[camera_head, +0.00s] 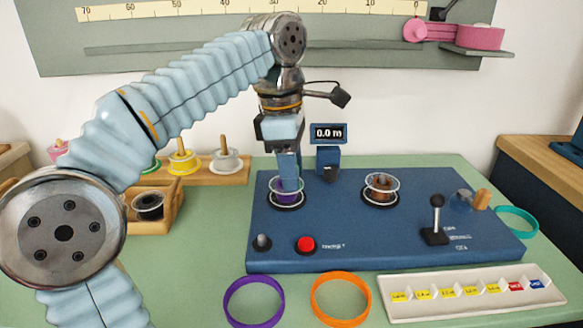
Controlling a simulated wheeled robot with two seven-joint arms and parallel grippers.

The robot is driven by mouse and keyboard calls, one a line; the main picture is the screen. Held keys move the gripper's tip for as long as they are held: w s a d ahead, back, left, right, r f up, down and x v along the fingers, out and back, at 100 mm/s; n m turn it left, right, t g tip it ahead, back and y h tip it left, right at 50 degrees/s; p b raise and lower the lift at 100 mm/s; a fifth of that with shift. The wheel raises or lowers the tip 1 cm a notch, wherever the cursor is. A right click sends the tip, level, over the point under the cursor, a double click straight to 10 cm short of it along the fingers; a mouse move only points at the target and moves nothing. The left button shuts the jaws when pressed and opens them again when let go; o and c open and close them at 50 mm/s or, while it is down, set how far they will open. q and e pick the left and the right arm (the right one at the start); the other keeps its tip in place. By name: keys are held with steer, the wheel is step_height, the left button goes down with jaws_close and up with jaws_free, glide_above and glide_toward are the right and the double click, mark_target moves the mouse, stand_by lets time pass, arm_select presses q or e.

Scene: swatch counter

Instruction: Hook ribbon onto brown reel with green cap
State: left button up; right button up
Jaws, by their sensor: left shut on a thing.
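The brown reel (381,188) sits on the right-hand spindle of the blue machine, with clear round flanges. I cannot make out a green cap on it. A purple reel (285,196) with clear flanges is at the left-hand spindle. My left gripper (288,178) points straight down over the purple reel, with its fingertips at the purple part. It is shut there; the fingers hide exactly what part they hold. No loose ribbon can be made out between the two reels. My right gripper is not in view.
The blue machine (345,234) has a red button (305,244), a black lever (436,215) and a display reading 0.0 m (328,133). Purple (228,304), orange (315,299) and teal (533,226) rings and a white labelled tray (400,310) lie around it. A wooden reel rack (238,176) stands behind left.

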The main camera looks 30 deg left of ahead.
arm_select(q)
steer(key=shift+s+f+b, duration=0.15)
steer(key=shift+f+b, duration=0.2)
steer(key=shift+f, duration=0.55)
jaws_close()
steer(key=shift+a+r+p, duration=0.1)
steer(key=shift+r+p, duration=0.1)
steer(key=shift+p, duration=0.1)
stand_by(0.3)
steer(key=shift+w, duration=0.2)
steer(key=r+p, duration=0.2)
steer(key=r, duration=0.1)
steer(key=shift+a+p, duration=0.2)
steer(key=shift+p, duration=0.1)
steer(key=shift+d+r+b, duration=0.1)
steer(key=shift+r+b, duration=0.1)
steer(key=shift+b, duration=0.1)
steer(key=shift+d+r, duration=0.15)
steer(key=shift+r, duration=0.7)
